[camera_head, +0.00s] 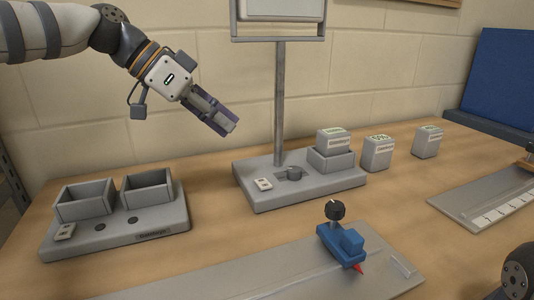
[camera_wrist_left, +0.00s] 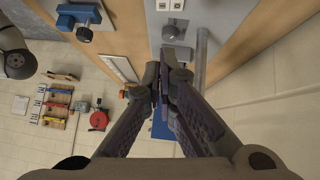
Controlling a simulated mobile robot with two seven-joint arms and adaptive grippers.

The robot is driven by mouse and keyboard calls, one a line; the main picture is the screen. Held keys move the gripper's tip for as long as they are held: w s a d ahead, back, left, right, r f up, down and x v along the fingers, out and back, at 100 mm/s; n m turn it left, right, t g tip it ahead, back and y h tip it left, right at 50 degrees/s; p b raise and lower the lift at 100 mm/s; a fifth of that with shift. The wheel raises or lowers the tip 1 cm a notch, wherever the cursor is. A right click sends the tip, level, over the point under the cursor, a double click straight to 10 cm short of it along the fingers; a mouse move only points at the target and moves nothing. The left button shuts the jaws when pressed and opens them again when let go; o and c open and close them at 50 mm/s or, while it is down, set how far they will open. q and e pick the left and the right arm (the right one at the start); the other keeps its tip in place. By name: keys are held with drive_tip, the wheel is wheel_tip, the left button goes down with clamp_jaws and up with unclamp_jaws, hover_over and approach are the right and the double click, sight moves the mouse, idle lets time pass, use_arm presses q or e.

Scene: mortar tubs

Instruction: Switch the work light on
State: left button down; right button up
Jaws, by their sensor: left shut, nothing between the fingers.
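The work light stands on the bench, with a grey base (camera_head: 255,200), a thin upright post (camera_head: 280,100) and a framed panel (camera_head: 280,8) cut off at the top edge. A small pale rocker switch (camera_head: 264,184) and a dark grey knob (camera_head: 293,172) sit on the base. A grey battery-like block (camera_head: 333,139) stands in the base's socket. I cannot tell whether the panel is lit. My left gripper (camera_head: 230,125) is shut and empty, in the air left of the post and above the base. Its fingers also show in the left wrist view (camera_wrist_left: 168,60). My right gripper is out of view.
Two similar blocks (camera_head: 377,153) (camera_head: 428,141) stand right of the base. A grey unit with two empty sockets (camera_head: 115,232) is at left. A blue tool with a black knob (camera_head: 341,245) sits on a long grey plate at the front. A blue panel (camera_head: 495,85) stands at the back right.

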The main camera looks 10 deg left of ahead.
use_arm(q)
hover_over(262, 186)
wheel_tip(262, 186, down, 7)
drive_tip(key=shift+f+b, duration=0.15)
drive_tip(key=shift+b, duration=0.2)
wheel_tip(262, 186, down, 2)
drive_tip(key=shift+s+f, duration=0.1)
drive_tip(key=shift+f, duration=0.55)
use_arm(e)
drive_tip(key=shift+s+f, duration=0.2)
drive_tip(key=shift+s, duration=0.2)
